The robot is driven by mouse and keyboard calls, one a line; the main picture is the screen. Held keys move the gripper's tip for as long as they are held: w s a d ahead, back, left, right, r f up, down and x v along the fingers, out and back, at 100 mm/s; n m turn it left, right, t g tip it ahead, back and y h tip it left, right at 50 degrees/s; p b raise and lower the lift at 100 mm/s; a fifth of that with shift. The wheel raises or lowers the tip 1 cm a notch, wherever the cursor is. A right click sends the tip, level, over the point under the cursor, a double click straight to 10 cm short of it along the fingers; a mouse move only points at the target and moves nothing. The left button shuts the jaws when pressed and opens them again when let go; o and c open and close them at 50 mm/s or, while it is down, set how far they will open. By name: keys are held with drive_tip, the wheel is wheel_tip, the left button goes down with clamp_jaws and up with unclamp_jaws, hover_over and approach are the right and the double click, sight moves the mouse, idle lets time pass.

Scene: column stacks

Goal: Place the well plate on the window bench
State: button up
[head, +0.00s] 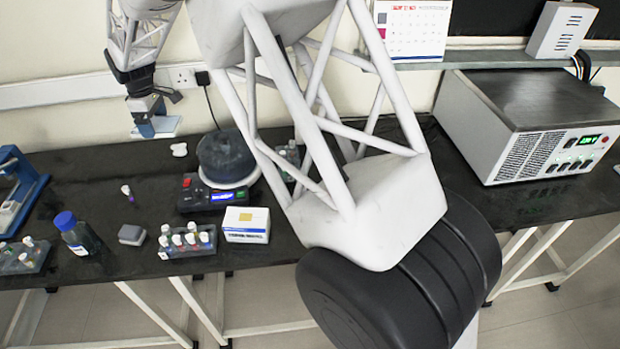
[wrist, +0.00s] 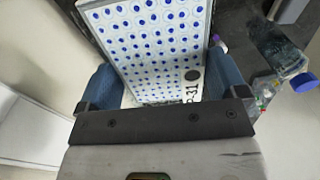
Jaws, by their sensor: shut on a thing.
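My gripper (head: 154,122) is at the upper left in the head view, above the back of a black bench (head: 105,180). It is shut on the well plate (head: 166,127), of which only a pale edge shows there. In the wrist view the plate (wrist: 145,45) is white with rows of blue wells and a dark printed label. It sits between the two blue fingers of the gripper (wrist: 160,85). No window shows, so I cannot tell whether this black bench is the window bench.
A blue device (head: 22,190) is at the far left. A large instrument (head: 530,120) stands right.

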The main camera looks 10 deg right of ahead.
drive_tip(key=s+d+r+m, duration=0.1)
drive_tip(key=s+d+m, duration=0.2)
drive_tip(key=d, duration=1)
drive_tip(key=s+d+m, duration=0.2)
drive_tip(key=s+d, duration=0.2)
drive_tip(key=d, duration=0.8)
drive_tip(key=s+d+r+m, duration=0.1)
drive_tip(key=s+d+m, duration=0.2)
drive_tip(key=d, duration=1)
drive_tip(key=s+d+f+m, duration=0.35)
drive_tip(key=s+d, duration=0.75)
drive_tip(key=s, duration=0.4)
drive_tip(key=s+d+f+m, duration=0.2)
drive_tip(key=s+d+m, duration=0.3)
drive_tip(key=s+d, duration=0.7)
wheel_tip(320, 180, down, 10)
drive_tip(key=s+a, duration=0.1)
drive_tip(key=s, duration=0.1)
drive_tip(key=shift+a+r, duration=0.2)
drive_tip(key=shift+a, duration=0.2)
drive_tip(key=shift+w, duration=0.2)
drive_tip(key=w+d, duration=0.1)
drive_tip(key=w, duration=0.4)
drive_tip(key=w+d+f, duration=0.1)
drive_tip(key=w, duration=0.4)
drive_tip(key=w+d, duration=0.1)
drive_tip(key=w, duration=0.4)
drive_tip(key=shift+w+d+f, duration=0.2)
drive_tip(key=shift+d+f, duration=0.05)
drive_tip(key=shift+f, duration=0.1)
